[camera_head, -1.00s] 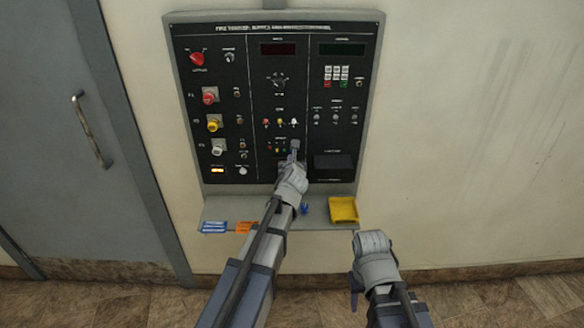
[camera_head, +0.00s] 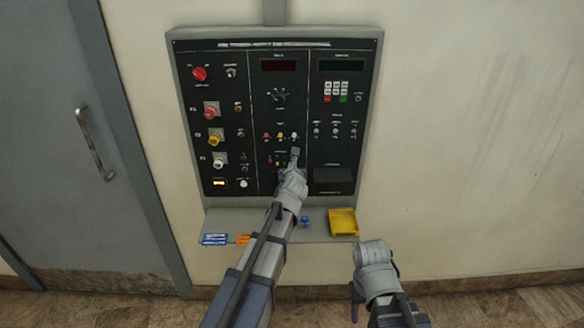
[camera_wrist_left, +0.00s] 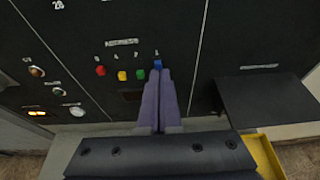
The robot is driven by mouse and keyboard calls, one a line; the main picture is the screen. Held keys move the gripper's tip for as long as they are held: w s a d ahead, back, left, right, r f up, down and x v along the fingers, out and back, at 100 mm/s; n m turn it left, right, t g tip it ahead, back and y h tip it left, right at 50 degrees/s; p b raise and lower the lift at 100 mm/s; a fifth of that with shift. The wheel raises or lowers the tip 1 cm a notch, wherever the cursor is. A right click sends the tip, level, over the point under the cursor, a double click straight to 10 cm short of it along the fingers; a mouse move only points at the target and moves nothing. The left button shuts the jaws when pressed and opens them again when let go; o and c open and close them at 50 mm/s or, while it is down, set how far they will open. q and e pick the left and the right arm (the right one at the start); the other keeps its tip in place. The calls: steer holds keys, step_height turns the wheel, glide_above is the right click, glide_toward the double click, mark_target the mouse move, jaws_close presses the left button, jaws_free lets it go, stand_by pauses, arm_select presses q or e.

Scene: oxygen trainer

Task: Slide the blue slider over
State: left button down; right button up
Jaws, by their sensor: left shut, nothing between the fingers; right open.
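The blue slider (camera_wrist_left: 157,64) shows in the left wrist view at the right end of a row, beside a red one (camera_wrist_left: 100,70), a yellow one (camera_wrist_left: 122,75) and a green one (camera_wrist_left: 140,74). My left gripper (camera_wrist_left: 158,74) is shut and empty, its fingertips at the lower side of the blue slider; I cannot tell whether they touch it. In the head view my left gripper (camera_head: 295,154) reaches up to the panel (camera_head: 347,222) and hides the blue slider. My right gripper (camera_head: 357,296) is open, low and away from the panel.
A shelf (camera_head: 270,234) under the panel holds a yellow tray (camera_head: 343,222), a small blue object (camera_head: 305,221), blue cards (camera_head: 214,239) and an orange card (camera_head: 243,239). Knobs and buttons sit left of the sliders. A grey door (camera_head: 70,130) stands at the left.

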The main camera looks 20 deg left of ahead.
arm_select(q)
steer(key=shift+s, duration=0.1)
steer(key=p+v, duration=0.3)
steer(key=v, duration=0.6)
steer(key=shift+s+r, duration=0.2)
steer(key=shift+s, duration=0.15)
steer(key=shift+d, duration=0.1)
steer(key=s+d+f+n+g+h, duration=0.1)
steer(key=s+d+f+n+g, duration=0.3)
steer(key=s+n, duration=0.5)
steer(key=s+d+f+n+g+h, duration=0.1)
steer(key=s+d+f+n+g, duration=0.4)
steer(key=s+n, duration=0.4)
steer(key=s+d+f+n+g, duration=0.4)
steer(key=s+f+n, duration=0.1)
steer(key=s+n, duration=0.5)
steer(key=shift+d+f+n+g+h, duration=0.3)
steer(key=shift+n+g+h, duration=0.1)
steer(key=shift+n, duration=0.1)
